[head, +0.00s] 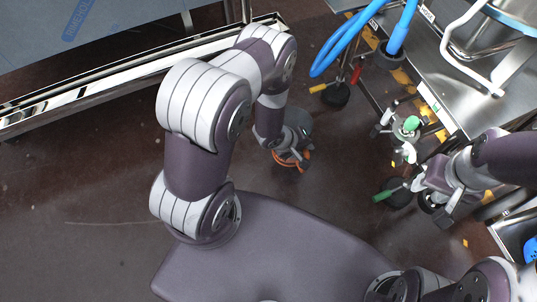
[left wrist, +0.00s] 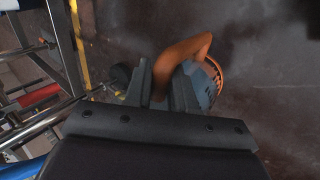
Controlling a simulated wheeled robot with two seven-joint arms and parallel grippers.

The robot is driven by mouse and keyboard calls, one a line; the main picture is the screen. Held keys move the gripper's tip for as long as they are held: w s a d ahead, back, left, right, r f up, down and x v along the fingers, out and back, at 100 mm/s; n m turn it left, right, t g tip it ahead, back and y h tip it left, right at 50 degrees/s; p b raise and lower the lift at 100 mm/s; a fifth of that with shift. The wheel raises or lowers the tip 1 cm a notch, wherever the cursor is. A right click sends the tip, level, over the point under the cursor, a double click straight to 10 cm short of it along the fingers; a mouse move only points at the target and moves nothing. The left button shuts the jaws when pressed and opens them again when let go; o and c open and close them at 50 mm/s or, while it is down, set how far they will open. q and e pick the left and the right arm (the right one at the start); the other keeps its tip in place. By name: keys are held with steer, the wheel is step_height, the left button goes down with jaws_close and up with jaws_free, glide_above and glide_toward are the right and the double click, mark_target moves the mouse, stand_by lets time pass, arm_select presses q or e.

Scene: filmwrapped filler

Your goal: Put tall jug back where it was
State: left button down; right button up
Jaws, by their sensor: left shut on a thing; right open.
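The tall jug shows in the left wrist view as a blue-grey body (left wrist: 203,88) with an orange rim and a curved orange handle (left wrist: 184,50). My left gripper (left wrist: 165,88) is shut on the handle, with the jug body just right of the fingers. In the head view my left gripper (head: 283,142) points down over the dark floor, and the jug's orange part (head: 292,157) shows beside it. The arm and wrist hide much of the jug there. My right gripper (head: 432,197) is open and empty at the right, near the metal cart.
A steel table or conveyor edge (head: 130,78) runs along the upper left. A metal cart (head: 460,85) with blue hoses (head: 402,28) stands at the upper right. Castors and green-ended fittings (head: 411,123) are near its base. Open dark floor lies at the left.

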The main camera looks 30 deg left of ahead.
arm_select(q)
steer(key=s+a+f+b, duration=0.1)
steer(key=a+f+b, duration=0.7)
steer(key=a+f, duration=0.1)
steer(key=shift+s+a+f, duration=0.15)
steer(key=shift+a+f, duration=0.05)
steer(key=shift+f, duration=0.15)
steer(key=c, duration=0.9)
jaws_free()
steer(key=shift+c, duration=0.2)
